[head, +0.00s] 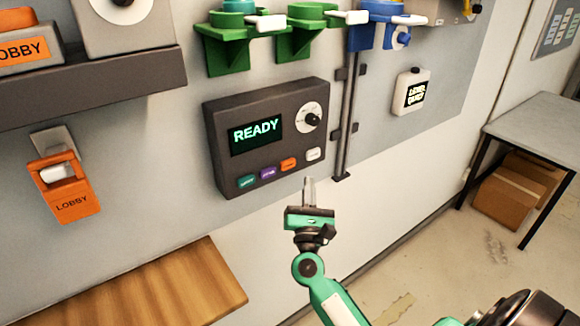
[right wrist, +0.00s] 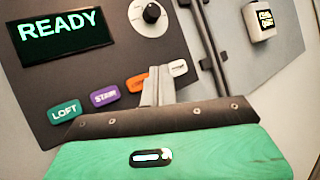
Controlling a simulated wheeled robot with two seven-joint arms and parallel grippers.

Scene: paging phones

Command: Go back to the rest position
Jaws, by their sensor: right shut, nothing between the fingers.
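My right gripper (head: 309,190) is shut and empty, its fingers pointing up just below the dark wall panel (head: 222,110). The panel has a screen (head: 256,134) that reads READY, a round dial (head: 311,118) and a row of coloured buttons. In the right wrist view my right gripper (right wrist: 158,85) shows in front of the panel, its fingertips overlapping the area between the orange button (right wrist: 137,83) and the white button (right wrist: 178,68). I cannot tell whether they touch the panel. My left gripper is not in view.
An orange LOBBY holder (head: 72,205) hangs at the left below a dark shelf (head: 90,80). Green brackets (head: 230,55) and a blue one (head: 375,35) are above the panel. A wooden surface (head: 150,290) is lower left. A table (head: 545,125) with boxes (head: 505,197) beneath stands right.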

